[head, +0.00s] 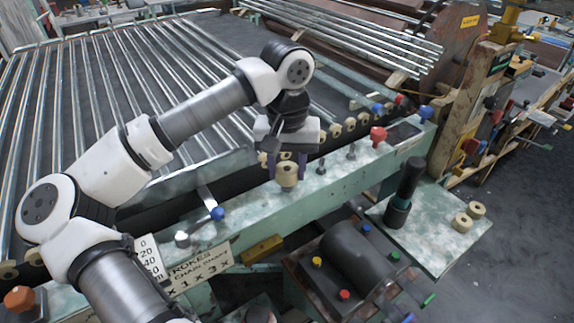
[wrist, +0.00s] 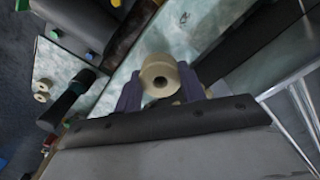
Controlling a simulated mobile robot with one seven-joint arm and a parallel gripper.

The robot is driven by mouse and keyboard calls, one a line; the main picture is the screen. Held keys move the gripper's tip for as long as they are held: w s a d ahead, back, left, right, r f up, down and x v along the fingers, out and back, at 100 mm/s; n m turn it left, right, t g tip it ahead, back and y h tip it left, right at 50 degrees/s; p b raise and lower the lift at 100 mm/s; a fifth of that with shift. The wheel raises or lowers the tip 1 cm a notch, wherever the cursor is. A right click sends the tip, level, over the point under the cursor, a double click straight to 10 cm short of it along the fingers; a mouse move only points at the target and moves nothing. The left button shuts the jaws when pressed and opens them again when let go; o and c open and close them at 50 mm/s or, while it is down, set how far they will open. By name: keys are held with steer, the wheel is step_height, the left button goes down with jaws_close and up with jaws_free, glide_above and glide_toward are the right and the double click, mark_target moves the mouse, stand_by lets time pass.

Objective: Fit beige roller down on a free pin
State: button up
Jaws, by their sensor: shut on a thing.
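My gripper (head: 287,163) points down over the pale green rail (head: 245,200) and is shut on a beige roller (head: 287,176). In the wrist view the roller (wrist: 158,72) sits between the two purple-grey fingers (wrist: 162,90), its dark centre hole facing the camera. The roller is low at the rail top; I cannot tell whether it touches the rail or is around a pin. Two bare dark pins stand upright on the rail to the right of my gripper, a nearer pin (head: 321,166) and a farther pin (head: 351,152).
A red knob (head: 378,136) stands on the rail beyond the pins. A blue-tipped lever (head: 217,213) is to the left.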

steer(key=shift+f+b, duration=1)
steer(key=shift+f, duration=0.15)
steer(key=o, duration=1)
steer(key=shift+o, duration=0.2)
steer(key=shift+r, duration=0.1)
step_height(320, 180, up, 14)
